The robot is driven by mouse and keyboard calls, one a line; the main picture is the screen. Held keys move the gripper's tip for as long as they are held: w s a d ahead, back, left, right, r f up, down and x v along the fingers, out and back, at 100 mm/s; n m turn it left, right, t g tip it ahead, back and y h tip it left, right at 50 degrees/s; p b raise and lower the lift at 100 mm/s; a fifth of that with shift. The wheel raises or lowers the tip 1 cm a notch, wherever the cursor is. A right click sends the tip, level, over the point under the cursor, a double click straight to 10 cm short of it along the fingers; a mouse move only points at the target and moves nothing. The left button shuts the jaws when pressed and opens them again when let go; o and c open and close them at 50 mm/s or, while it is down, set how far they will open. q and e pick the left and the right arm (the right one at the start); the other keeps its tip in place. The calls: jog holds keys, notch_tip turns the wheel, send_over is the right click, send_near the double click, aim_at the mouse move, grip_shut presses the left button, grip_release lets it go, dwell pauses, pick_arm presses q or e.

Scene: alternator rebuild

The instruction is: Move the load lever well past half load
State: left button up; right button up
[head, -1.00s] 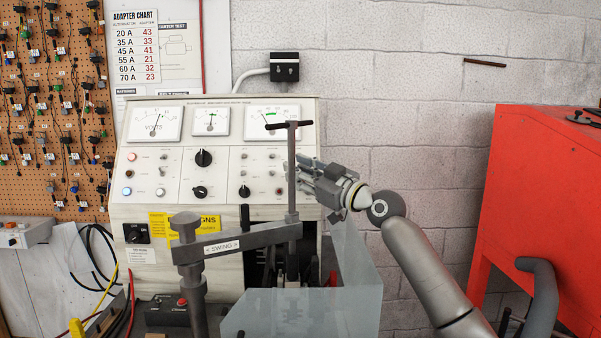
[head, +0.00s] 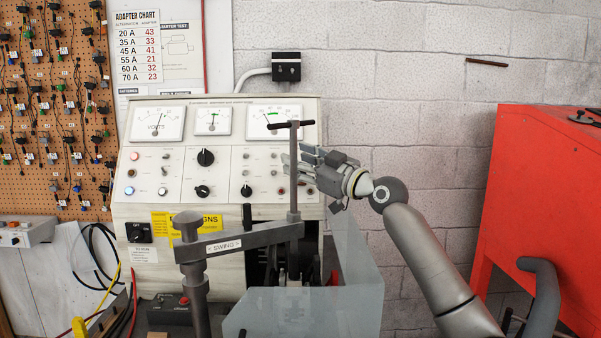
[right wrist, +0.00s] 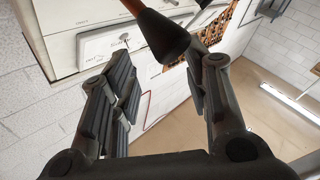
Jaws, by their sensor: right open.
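A black upright handle (head: 247,216) stands at the lower front of the test bench panel in the head view. It may be the load lever, but I cannot read a label for it. My right gripper (head: 296,170) is open beside the upright screw post with the T-handle (head: 290,125), to the right of the black handle and apart from it. My left gripper is out of view.
The swing clamp arm (head: 225,246) spans in front of the panel. A clear guard (head: 350,270) stands below my right arm. The bench panel (head: 165,215) carries meters, knobs and lamps. A red cabinet (head: 540,190) stands at the right.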

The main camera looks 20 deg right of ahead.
notch_tip(320, 180, up, 7)
jog(key=shift+a, duration=0.15)
